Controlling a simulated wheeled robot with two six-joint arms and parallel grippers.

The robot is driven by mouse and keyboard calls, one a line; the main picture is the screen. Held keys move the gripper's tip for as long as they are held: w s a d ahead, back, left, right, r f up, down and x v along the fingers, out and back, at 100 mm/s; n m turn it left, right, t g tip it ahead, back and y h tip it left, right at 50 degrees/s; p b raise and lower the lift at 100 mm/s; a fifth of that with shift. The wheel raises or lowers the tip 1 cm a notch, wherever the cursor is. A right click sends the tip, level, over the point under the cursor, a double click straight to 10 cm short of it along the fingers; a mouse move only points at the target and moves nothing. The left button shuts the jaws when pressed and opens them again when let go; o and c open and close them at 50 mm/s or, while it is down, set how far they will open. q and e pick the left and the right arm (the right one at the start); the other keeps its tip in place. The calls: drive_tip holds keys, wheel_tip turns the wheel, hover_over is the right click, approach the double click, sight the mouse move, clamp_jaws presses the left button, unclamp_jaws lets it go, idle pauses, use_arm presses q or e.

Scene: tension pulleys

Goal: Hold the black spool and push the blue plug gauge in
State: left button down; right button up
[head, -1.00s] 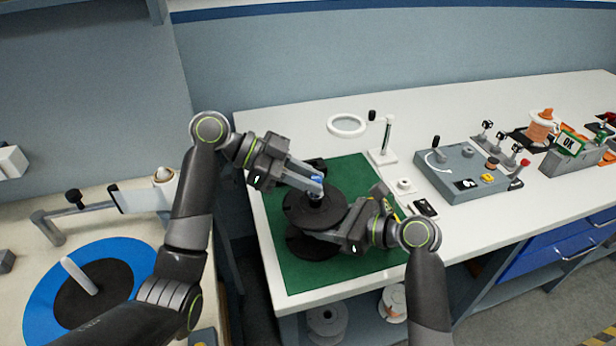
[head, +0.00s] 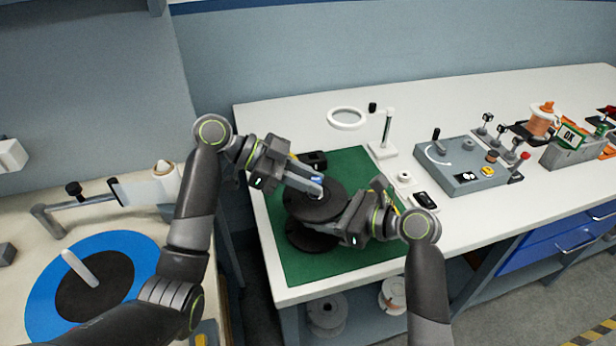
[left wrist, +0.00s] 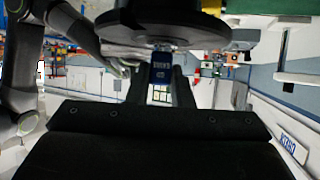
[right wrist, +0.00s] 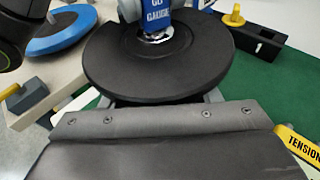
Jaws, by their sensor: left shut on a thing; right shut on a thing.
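The black spool (head: 312,206) stands on the green mat (head: 355,258), its upper flange facing up. It also shows in the right wrist view (right wrist: 150,75) and the left wrist view (left wrist: 205,33). My right gripper (head: 345,222) is shut on the spool from its right side, below the upper flange. My left gripper (head: 312,188) is above the spool's centre, shut on the blue plug gauge (head: 316,180). In the right wrist view the gauge (right wrist: 157,15) stands at the spool's central bore. Its lower tip is at the bore; how deep it sits cannot be told.
A grey control box (head: 466,165) and a ring magnifier stand (head: 347,119) are on the white bench. A black numbered block (right wrist: 257,42) with a yellow piece lies near the spool. A blue-and-black disc (head: 95,280) lies on the left table.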

use_arm(q)
drive_tip(key=shift+f, duration=0.1)
drive_tip(key=c, duration=1.2)
unclamp_jaws()
drive_tip(key=v, duration=1.2)
use_arm(e)
drive_tip(key=o, duration=1.2)
drive_tip(key=shift+d, duration=0.1)
